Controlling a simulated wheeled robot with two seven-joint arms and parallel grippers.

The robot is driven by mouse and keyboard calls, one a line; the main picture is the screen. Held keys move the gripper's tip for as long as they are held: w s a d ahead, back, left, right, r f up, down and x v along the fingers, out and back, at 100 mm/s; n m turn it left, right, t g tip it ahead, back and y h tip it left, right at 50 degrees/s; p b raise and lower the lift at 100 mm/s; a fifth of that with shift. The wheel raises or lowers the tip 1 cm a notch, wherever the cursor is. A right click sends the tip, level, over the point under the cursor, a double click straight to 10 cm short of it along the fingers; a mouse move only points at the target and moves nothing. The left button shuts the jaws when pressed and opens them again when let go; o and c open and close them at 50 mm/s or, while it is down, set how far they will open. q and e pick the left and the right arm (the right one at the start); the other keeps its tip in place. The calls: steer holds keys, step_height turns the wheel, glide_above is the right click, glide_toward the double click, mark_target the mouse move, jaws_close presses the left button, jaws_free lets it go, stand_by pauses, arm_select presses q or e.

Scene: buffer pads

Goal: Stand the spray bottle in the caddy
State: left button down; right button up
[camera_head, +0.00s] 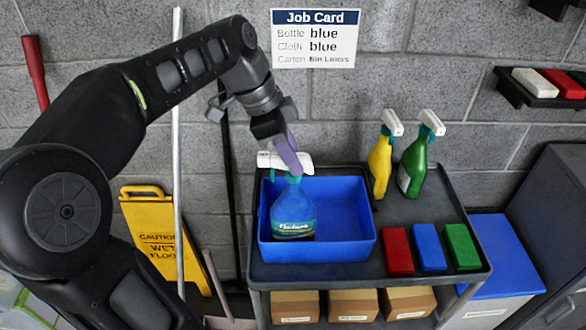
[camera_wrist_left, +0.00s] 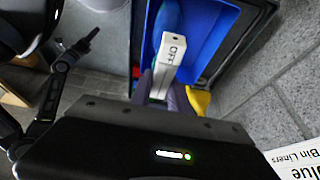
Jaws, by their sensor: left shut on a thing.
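The blue spray bottle (camera_head: 294,212) with a white spray head stands upright inside the left part of the blue caddy (camera_head: 352,245) on the cart. My left gripper (camera_head: 291,160) is above it, its purple fingers shut on the bottle at the spray head. In the left wrist view the white spray head (camera_wrist_left: 173,62) lies between the fingers (camera_wrist_left: 165,92), with the caddy's blue wall (camera_wrist_left: 226,30) behind it. I cannot tell whether the bottle's base touches the caddy floor.
A yellow bottle (camera_head: 379,168) and a green bottle (camera_head: 413,165) stand behind the caddy at right. Red (camera_head: 397,250), blue (camera_head: 430,247) and green (camera_head: 462,246) cloths lie on the cart top (camera_head: 455,212). A job card (camera_head: 315,38) says bottle blue. A yellow floor sign (camera_head: 160,235) stands at left.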

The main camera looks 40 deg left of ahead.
mark_target(292, 202)
arm_select(q)
step_height(292, 202, down, 3)
steer(key=shift+r, duration=0.1)
steer(key=shift+f, duration=0.2)
steer(key=shift+f, duration=0.2)
steer(key=c, duration=1.2)
jaws_free()
steer(key=shift+c, duration=0.2)
steer(key=shift+r, duration=0.15)
